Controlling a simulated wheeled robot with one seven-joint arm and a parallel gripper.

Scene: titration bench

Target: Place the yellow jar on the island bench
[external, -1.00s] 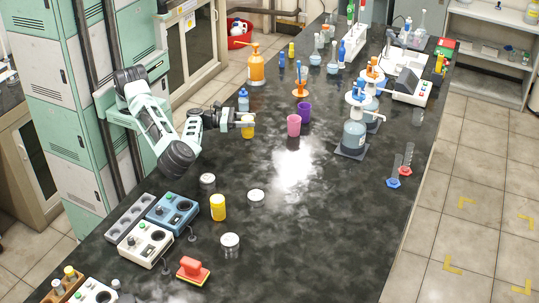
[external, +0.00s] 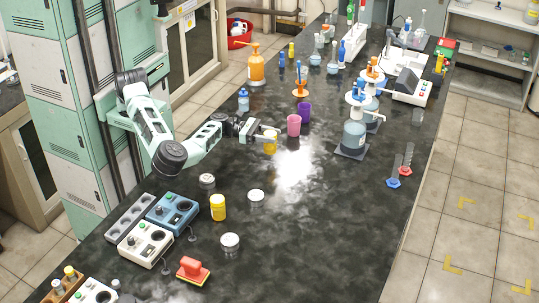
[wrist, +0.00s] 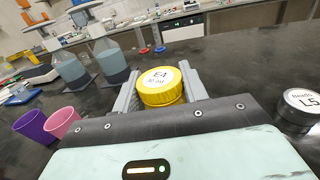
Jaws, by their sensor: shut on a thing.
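My gripper (external: 268,135) is shut on a yellow jar (external: 270,147) over the black island bench (external: 330,230), left of the bright reflection. I cannot tell whether the jar's base touches the bench. In the wrist view the jar's yellow lid (wrist: 160,86), labelled "E4 30 ml", sits between the two grey fingers. The jar's lower part is hidden there.
A pink cup (external: 294,125) and a purple cup (external: 305,112) stand just behind the held jar. White-lidded jars (external: 256,196) and control boxes (external: 172,212) are in front.

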